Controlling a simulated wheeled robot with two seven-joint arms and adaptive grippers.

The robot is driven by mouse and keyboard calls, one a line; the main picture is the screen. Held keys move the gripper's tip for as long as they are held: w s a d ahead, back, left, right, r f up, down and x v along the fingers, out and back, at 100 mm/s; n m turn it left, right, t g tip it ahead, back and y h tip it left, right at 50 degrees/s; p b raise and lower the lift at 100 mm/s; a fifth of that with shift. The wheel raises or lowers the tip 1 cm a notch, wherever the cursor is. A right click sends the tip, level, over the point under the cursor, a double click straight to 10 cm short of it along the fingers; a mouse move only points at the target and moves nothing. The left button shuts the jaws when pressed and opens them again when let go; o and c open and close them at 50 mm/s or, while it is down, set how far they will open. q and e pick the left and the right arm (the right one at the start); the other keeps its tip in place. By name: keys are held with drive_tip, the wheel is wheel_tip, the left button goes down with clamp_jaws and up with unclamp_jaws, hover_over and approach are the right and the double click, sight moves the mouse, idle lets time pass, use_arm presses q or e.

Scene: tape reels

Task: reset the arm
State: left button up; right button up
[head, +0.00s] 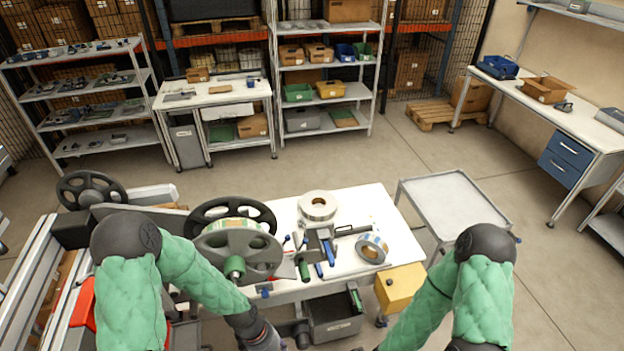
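Both of my arms, in green padded sleeves, reach in from the bottom of the head view. My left arm bends at a dark elbow and its forearm slopes down to the right, to a dark wrist at the bottom edge. My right forearm slopes down to the left and leaves the picture. Neither gripper's fingers show. A white tape reel (318,206) lies at the back of the white worktable (385,212). A second reel (372,248) lies at its right. A reel with labels (238,226) sits between black wheels on the machine at the left.
Tools and a tape dispenser (318,240) lie mid-table. A grey cart (452,203) stands to the right, with a yellow box (399,288) below the table edge. A dark bin (333,317) is under the front. Shelves (325,90) line the back; the floor between is clear.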

use_arm(q)
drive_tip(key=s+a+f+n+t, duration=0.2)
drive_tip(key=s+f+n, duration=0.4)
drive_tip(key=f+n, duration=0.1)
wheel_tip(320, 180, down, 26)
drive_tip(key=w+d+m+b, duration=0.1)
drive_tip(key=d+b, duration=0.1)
drive_tip(key=b, duration=2.5)
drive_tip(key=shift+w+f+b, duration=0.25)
drive_tip(key=shift+b, duration=0.1)
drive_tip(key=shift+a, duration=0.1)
